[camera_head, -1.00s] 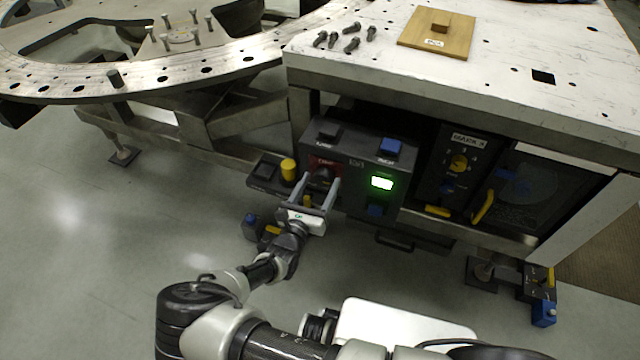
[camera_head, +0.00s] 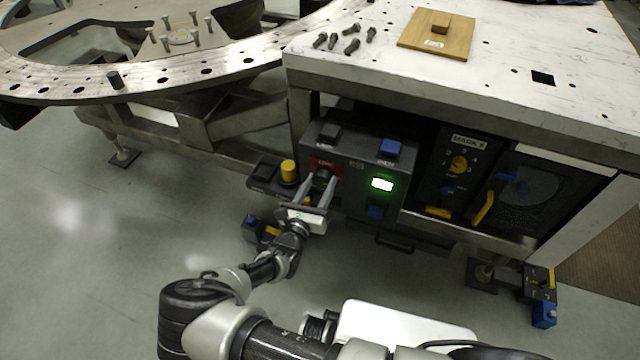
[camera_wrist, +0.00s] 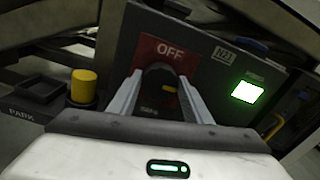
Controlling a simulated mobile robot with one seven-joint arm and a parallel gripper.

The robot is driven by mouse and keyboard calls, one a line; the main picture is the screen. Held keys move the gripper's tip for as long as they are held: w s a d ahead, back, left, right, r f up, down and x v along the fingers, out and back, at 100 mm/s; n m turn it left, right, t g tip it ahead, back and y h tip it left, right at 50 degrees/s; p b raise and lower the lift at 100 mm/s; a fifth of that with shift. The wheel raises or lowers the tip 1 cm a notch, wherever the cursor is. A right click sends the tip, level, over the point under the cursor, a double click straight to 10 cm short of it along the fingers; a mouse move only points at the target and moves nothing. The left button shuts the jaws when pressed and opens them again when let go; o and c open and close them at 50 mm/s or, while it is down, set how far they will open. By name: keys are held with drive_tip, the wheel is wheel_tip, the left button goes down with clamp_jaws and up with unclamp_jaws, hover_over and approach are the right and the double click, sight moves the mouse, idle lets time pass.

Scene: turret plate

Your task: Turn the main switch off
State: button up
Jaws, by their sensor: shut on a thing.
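The main switch is a dark rotary knob (camera_wrist: 160,83) on a red plate (camera_wrist: 166,52) marked OFF in the wrist view. The red plate also shows on the dark control box in the head view (camera_head: 322,164), partly hidden by my fingers. My gripper (camera_head: 320,179) reaches up to the box from the front, its two grey fingers on either side of the knob. In the wrist view my gripper (camera_wrist: 160,82) is shut on the knob. A power light (camera_head: 382,184) right of the switch glows green-white. The knob's exact angle is hard to tell.
A yellow button (camera_head: 289,171) and dark tray (camera_wrist: 43,90) sit left of the switch. A dial panel (camera_head: 459,163) and yellow handle (camera_head: 483,206) are to the right. The white tabletop (camera_head: 500,60) overhangs the box.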

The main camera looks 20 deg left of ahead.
drive_tip(key=n, duration=0.4)
drive_tip(key=shift+n, duration=0.4)
drive_tip(key=n+b, duration=0.1)
drive_tip(key=n, duration=0.3)
drive_tip(key=shift+a+f, duration=0.1)
drive_tip(key=shift+f, duration=0.05)
drive_tip(key=n, duration=0.5)
drive_tip(key=shift+b, duration=0.4)
drive_tip(key=shift+n+b, duration=0.3)
drive_tip(key=shift+n, duration=1.5)
drive_tip(key=o, duration=1.1)
drive_tip(key=shift+c, duration=0.2)
drive_tip(key=shift+s, duration=0.1)
drive_tip(key=s+a+p, duration=0.1)
drive_tip(key=s+p, duration=0.1)
drive_tip(key=s, duration=1.5)
drive_tip(key=shift+s+a, duration=0.15)
drive_tip(key=shift+a, duration=0.05)
